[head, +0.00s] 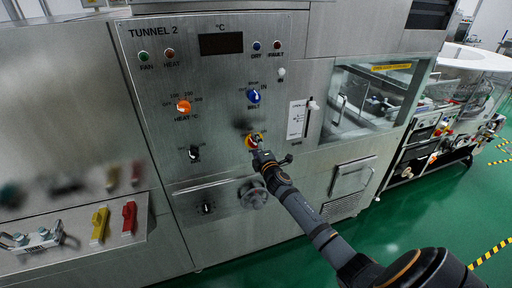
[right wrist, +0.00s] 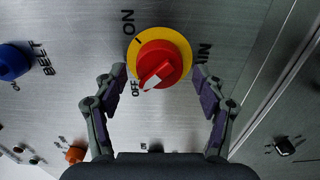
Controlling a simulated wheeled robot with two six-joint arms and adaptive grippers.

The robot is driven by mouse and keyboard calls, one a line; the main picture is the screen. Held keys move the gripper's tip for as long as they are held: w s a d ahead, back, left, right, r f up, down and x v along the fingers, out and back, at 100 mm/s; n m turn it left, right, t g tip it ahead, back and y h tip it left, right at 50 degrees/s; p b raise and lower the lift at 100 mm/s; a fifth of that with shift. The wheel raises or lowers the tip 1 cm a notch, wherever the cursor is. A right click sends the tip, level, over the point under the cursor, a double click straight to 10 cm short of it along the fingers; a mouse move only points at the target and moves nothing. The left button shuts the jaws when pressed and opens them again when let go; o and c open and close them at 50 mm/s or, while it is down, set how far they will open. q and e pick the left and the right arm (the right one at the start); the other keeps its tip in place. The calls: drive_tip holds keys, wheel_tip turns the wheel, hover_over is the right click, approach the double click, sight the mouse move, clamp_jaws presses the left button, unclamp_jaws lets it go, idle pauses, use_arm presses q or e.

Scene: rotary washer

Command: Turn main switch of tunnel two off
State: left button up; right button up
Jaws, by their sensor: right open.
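The main switch is a red rotary knob on a yellow disc; in the head view it (head: 250,139) sits on the TUNNEL 2 panel (head: 222,110), partly covered by my right gripper (head: 262,153). In the right wrist view the knob (right wrist: 162,62) is upper centre. Its white pointer mark aims to the lower left, near the OFF label (right wrist: 135,88); the ON label (right wrist: 128,22) is at the upper left. My right gripper (right wrist: 159,76) is open, one finger on each side of the knob, with visible gaps and no clear contact. My left gripper is out of view.
A blue BELT knob (head: 253,96), an orange HEAT knob (head: 183,106) and black knobs (head: 194,153) share the panel. Yellow (head: 99,225) and red (head: 129,217) handles are at lower left. A windowed door (head: 370,98) is to the right.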

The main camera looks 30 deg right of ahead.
drive_tip(key=v, duration=1.2)
drive_tip(key=s+d+f+m+g, duration=0.1)
drive_tip(key=s+f+m+g, duration=0.3)
drive_tip(key=f, duration=0.8)
drive_tip(key=s+d+f+m+g, duration=0.15)
drive_tip(key=s+f, duration=0.35)
drive_tip(key=f, duration=0.7)
drive_tip(key=s+d+f+m+g, duration=0.2)
drive_tip(key=s+f+g, duration=0.25)
drive_tip(key=f, duration=0.75)
drive_tip(key=s+a+f+m+g+y, duration=0.1)
drive_tip(key=s+a+f, duration=0.4)
drive_tip(key=s, duration=0.5)
drive_tip(key=s+a+f+m+g+y, duration=0.1)
drive_tip(key=s+a+f+m+g, duration=0.2)
drive_tip(key=s+f, duration=0.6)
drive_tip(key=s+a+f+m+g+y, duration=0.1)
drive_tip(key=s+a+f, duration=0.5)
drive_tip(key=s, duration=0.7)
drive_tip(key=a+m+g, duration=0.1)
drive_tip(key=m, duration=0.1)
drive_tip(key=shift+f+m, duration=0.35)
drive_tip(key=shift+f, duration=0.05)
drive_tip(key=shift+s+a, duration=0.1)
drive_tip(key=shift+c, duration=0.4)
